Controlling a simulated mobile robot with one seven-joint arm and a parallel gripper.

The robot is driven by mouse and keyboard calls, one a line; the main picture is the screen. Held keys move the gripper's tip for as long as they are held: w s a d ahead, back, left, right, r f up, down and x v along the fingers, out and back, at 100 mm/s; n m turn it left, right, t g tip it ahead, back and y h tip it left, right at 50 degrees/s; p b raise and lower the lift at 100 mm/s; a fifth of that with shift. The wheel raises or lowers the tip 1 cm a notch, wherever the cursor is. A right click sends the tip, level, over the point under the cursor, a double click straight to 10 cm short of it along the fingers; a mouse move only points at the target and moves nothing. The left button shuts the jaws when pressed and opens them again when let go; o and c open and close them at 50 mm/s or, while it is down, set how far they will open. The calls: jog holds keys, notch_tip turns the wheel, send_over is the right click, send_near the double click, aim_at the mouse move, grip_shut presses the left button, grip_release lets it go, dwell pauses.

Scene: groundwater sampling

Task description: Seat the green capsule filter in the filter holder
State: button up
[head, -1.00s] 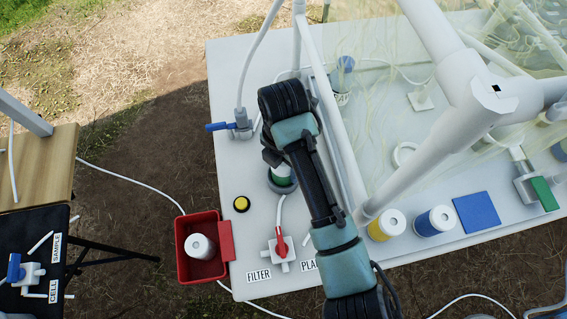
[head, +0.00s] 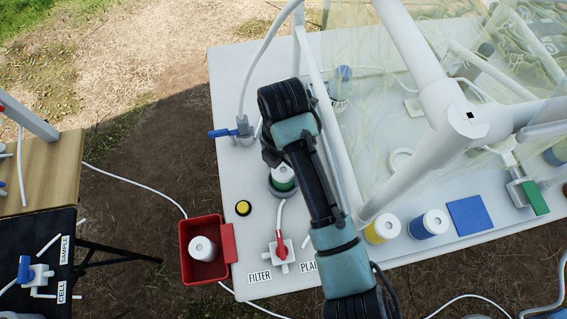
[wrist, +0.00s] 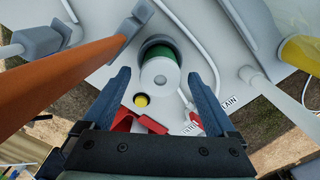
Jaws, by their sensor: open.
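The green capsule filter (wrist: 160,72), with a white round end and a green band, stands in the grey round filter holder (wrist: 153,43) in the wrist view. In the head view the filter (head: 283,177) shows beside my arm, with the dark grey holder ring (head: 282,192) around its base. Whether it is fully down in the holder I cannot tell. My gripper (wrist: 157,77) is open and empty, its two blue fingers apart on either side of the filter's white end in the picture, with no contact visible. In the head view my arm mostly hides the fingers.
A yellow button (head: 243,208) and a red bin (head: 206,272) with a white cartridge stand near the left edge. A red-handled valve (head: 281,248) is in front. A blue-handled valve (head: 240,130) and white frame posts (head: 322,100) stand close by. Yellow and blue cartridges are at right.

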notch_tip(320, 180, up, 9)
jog(key=p, duration=0.7)
